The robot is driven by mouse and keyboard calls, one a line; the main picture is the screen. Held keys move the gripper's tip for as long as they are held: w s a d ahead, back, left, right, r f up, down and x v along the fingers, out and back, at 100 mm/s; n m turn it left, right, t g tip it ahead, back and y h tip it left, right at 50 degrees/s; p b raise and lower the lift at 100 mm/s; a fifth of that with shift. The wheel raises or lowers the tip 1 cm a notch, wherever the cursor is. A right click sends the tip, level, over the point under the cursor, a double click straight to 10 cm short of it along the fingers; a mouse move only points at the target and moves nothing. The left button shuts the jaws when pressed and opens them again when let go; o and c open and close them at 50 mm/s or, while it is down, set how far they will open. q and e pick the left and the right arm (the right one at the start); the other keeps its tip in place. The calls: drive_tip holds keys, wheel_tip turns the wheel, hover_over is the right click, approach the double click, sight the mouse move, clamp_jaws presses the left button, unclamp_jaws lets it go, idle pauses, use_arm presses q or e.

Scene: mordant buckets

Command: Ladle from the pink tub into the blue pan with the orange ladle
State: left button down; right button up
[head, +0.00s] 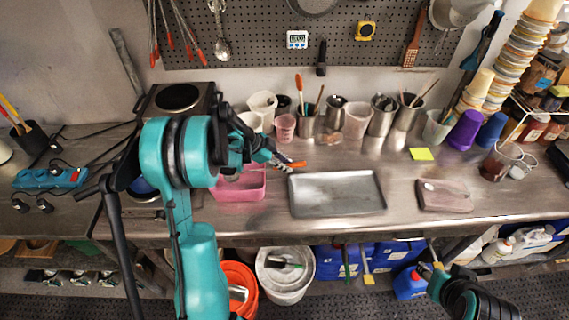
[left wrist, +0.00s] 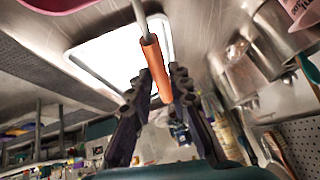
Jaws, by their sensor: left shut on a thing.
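The pink tub (head: 240,193) stands on the steel counter, partly behind my left arm. My left gripper (head: 281,162) is just above and beside its right end. It is shut on the orange handle of the ladle (head: 296,164); this handle (left wrist: 155,95) runs between the fingers in the left wrist view. The ladle's bowl is not visible. A blue round rim, likely the blue pan (head: 143,187), shows at the left, mostly hidden by my left arm. My right gripper (head: 436,260) is low at the bottom right, in front of the counter; its jaw opening is unclear.
A metal tray (head: 337,194) lies right of the tub, with a pinkish flat block (head: 444,195) further right. Cups and utensil pots line the back wall. A black hot plate (head: 180,98) stands at back left. Open counter lies between tray and pots.

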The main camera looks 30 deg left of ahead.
use_arm(q)
drive_tip(key=shift+r, duration=0.1)
drive_tip(key=shift+r+p, duration=1.8)
drive_tip(key=shift+r, duration=1.15)
drive_tip(key=shift+r+g+y+p, duration=0.3)
drive_tip(key=shift+r+y+p, duration=0.2)
drive_tip(key=shift+r+p, duration=0.4)
drive_tip(key=shift+r, duration=0.15)
